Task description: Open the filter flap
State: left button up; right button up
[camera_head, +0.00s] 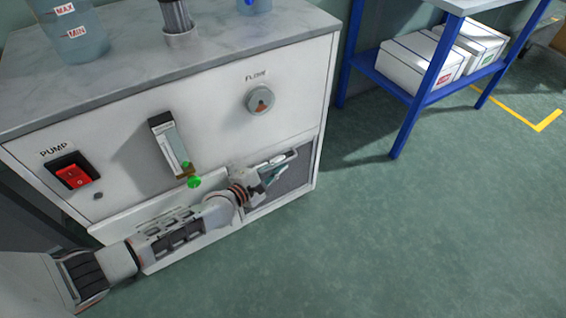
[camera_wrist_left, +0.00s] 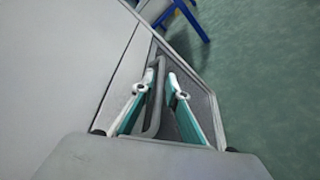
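The filter flap seems to be the dark grey panel (camera_head: 296,178) low on the right of the white cabinet's front; it also shows in the left wrist view (camera_wrist_left: 200,100). A grey bar handle (camera_wrist_left: 154,118) runs along it in the left wrist view. My left gripper (camera_head: 279,166) is at the flap, its arm crossing the lower cabinet front. In the wrist view its two teal-and-white fingers (camera_wrist_left: 160,84) are apart, one on each side of the handle; I see a gap on the right side. The arm hides part of the lower front. My right gripper is not in view.
The cabinet front (camera_head: 222,120) carries a red pump switch (camera_head: 72,176), a flow meter with a green knob (camera_head: 194,182), and a flow dial (camera_head: 261,100). A blue-legged shelf (camera_head: 408,128) with white boxes (camera_head: 420,62) stands at right. The green floor between is clear.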

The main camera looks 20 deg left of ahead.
pick_arm(q)
jog(key=shift+w+d+f, duration=0.2)
jog(key=shift+w+f, duration=0.1)
jog(key=shift+w, duration=0.25)
jog(key=shift+w+r, duration=0.15)
jog(key=shift+w, duration=0.05)
jog(key=shift+c, duration=0.4)
grip_shut()
jog(key=shift+d, duration=0.1)
